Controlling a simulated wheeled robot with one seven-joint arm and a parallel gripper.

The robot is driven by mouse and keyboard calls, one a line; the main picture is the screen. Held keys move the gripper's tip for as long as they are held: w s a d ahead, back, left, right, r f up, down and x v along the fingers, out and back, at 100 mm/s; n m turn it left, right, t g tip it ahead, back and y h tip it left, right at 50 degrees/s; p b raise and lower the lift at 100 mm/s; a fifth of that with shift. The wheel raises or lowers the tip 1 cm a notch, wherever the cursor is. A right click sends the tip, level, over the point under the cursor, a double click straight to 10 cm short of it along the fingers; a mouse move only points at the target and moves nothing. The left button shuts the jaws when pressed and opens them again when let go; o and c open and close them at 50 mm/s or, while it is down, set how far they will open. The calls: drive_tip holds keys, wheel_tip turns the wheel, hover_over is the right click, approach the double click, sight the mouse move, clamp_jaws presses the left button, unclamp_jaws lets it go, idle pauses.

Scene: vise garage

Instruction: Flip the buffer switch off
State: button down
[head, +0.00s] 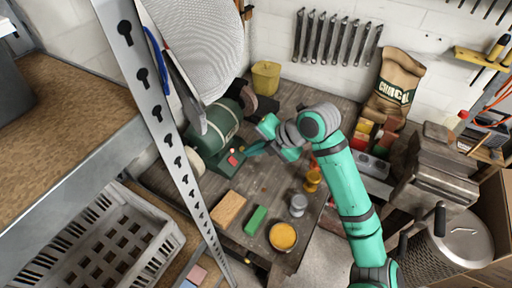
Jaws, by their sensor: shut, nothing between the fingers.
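The green bench buffer (217,128) stands on the wooden workbench, left of my arm, with wheels at its two ends. A small red switch (232,161) shows on the front of its base. My gripper (246,152) is shut and empty, its tips just right of the switch. I cannot tell whether the tips touch the switch. The switch is too small to tell which way it is set.
A perforated metal post (165,125) stands close in front of the buffer's left side. A wood block (228,209), a green block (255,220), a grey pot (298,205) and an orange-filled tin (283,237) lie on the bench nearby. A yellow bin (265,77) stands behind.

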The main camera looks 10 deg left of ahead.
sight(231, 159)
drive_tip(key=x, duration=0.9)
drive_tip(key=shift+a+f, duration=0.1)
